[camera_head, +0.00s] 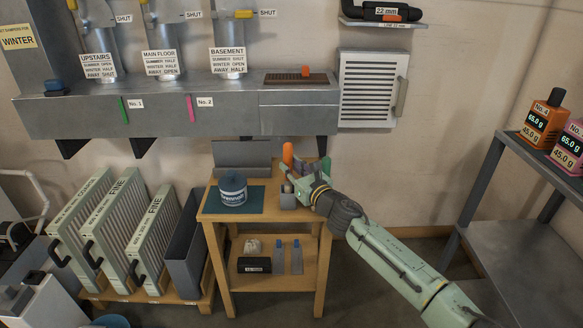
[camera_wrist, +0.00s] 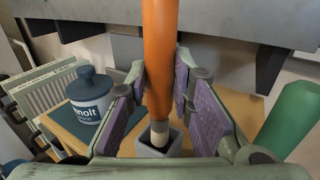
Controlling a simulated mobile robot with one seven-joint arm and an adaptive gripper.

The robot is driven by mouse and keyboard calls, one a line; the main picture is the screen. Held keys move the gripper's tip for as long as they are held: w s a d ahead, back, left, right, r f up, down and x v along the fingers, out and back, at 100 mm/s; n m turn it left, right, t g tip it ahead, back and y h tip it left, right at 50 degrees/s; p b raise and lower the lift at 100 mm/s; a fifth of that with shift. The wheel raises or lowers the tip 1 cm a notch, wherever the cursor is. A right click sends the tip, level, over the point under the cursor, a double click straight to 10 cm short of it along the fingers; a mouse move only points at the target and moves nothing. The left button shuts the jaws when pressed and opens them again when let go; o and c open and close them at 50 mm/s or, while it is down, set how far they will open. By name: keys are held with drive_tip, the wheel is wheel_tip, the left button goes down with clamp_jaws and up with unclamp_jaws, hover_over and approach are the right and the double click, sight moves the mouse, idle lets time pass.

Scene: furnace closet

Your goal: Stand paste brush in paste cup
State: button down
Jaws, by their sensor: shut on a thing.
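The paste brush has a thick orange handle (camera_wrist: 160,55) and a pale lower end (camera_wrist: 159,132). My gripper (camera_wrist: 160,100) is shut on the handle between its purple pads. The brush is about upright; its orange top (camera_head: 288,153) also shows in the head view. The paste cup is a small grey square cup (camera_wrist: 174,149) directly below the brush, on the wooden stand; it also shows in the head view (camera_head: 288,201). The pale end lines up with the cup's opening. I cannot tell how deep it reaches, and the bristles are hidden.
A blue-lidded labelled jar (camera_head: 233,190) stands on a dark mat (camera_head: 256,207) left of the cup. A green cylindrical thing (camera_wrist: 288,118) is close to the right of my gripper. The grey duct (camera_head: 190,108) runs along the wall behind the wooden stand (camera_head: 270,220).

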drive_tip(key=shift+f+b, duration=2.05)
drive_tip(key=shift+f, duration=0.4)
drive_tip(key=c, duration=1.3)
unclamp_jaws()
drive_tip(key=shift+c, duration=0.2)
drive_tip(key=shift+s, duration=0.1)
drive_tip(key=v, duration=1.2)
drive_tip(key=shift+r, duration=0.1)
